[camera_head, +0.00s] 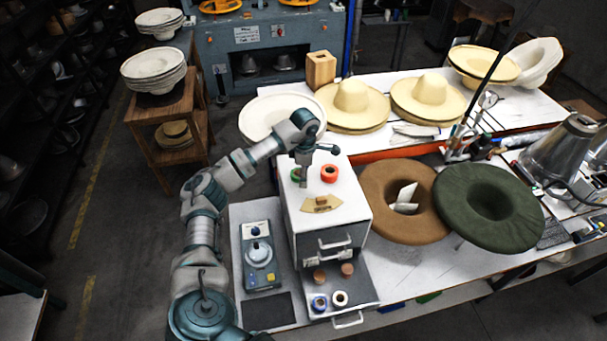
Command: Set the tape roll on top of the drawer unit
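The white drawer unit (353,217) stands on the table, its lower drawer (367,301) pulled out toward the front. A red tape roll (329,173) lies on its top. A green tape roll (296,174) is at the top's back left, partly hidden by my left gripper (303,182). The gripper points down there; I cannot tell whether its fingers are apart or hold the roll. My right gripper is not in view.
A tan fan-shaped piece (321,204) lies on the unit's top. A grey device with a dial (260,254) stands left of the unit. A brown hat (388,225) and a green hat (500,232) lie to the right. Straw hats (352,120) are behind.

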